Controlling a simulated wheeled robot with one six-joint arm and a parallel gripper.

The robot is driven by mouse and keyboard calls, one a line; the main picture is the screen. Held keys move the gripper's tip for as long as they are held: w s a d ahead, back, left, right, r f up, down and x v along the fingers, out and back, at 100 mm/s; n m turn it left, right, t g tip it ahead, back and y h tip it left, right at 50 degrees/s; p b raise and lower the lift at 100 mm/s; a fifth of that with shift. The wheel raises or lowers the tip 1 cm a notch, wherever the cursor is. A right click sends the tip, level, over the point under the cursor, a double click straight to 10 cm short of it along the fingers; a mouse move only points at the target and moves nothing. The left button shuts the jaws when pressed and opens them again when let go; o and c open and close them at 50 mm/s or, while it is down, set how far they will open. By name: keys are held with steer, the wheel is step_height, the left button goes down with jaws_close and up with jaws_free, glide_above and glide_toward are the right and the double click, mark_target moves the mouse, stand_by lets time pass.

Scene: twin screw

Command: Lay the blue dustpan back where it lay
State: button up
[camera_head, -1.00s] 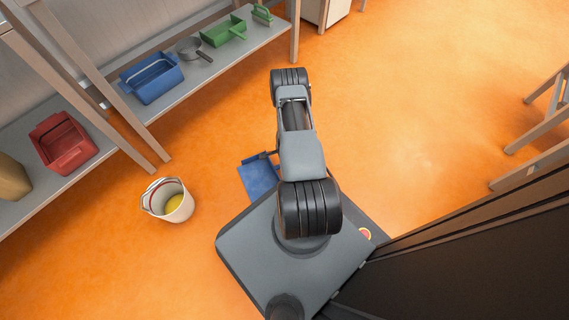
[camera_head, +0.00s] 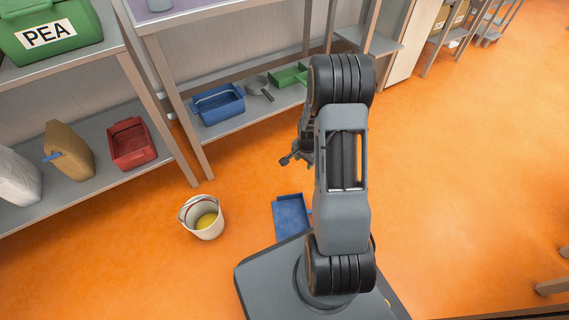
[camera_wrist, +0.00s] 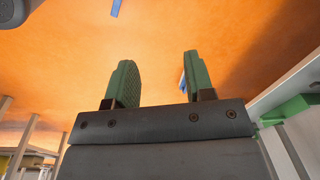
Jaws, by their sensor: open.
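The blue dustpan (camera_head: 290,215) lies flat on the orange floor, just off the front edge of my base. In the head view my arm hides part of its right side. My gripper (camera_head: 289,159) is above the floor, left of my arm and apart from the dustpan. In the wrist view my gripper (camera_wrist: 159,80) is open, with two green-padded fingers and nothing held between them. A blue strip shows at the top edge of the wrist view and a blue sliver beside the right finger; I cannot tell what they are.
A white bucket (camera_head: 203,218) with something yellow inside stands on the floor left of the dustpan. Low shelves at the back hold a red bin (camera_head: 130,144), a blue bin (camera_head: 217,104), a grey scoop (camera_head: 257,86) and a green dustpan (camera_head: 290,76). Floor to the right is open.

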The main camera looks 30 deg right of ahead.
steer(key=s+a+r+n, duration=0.2)
steer(key=a+r+n, duration=0.15)
steer(key=r, duration=0.45)
steer(key=s+a+r+n, duration=0.1)
steer(key=a+r+n, duration=0.2)
steer(key=a+r, duration=0.3)
steer(key=s+a+r+n+t, duration=0.1)
steer(key=s+a+r+n, duration=0.5)
steer(key=s+r, duration=0.4)
steer(key=shift+s+a+n+t, duration=0.2)
steer(key=shift+s+n+t, duration=0.1)
steer(key=shift+s+n, duration=0.15)
steer(key=shift+w+r, duration=0.1)
steer(key=shift+r, duration=0.1)
step_height(320, 180, up, 39)
steer(key=t+p, duration=0.1)
steer(key=p, duration=3.6)
steer(key=shift+a+f, duration=0.15)
steer(key=shift+f, duration=0.05)
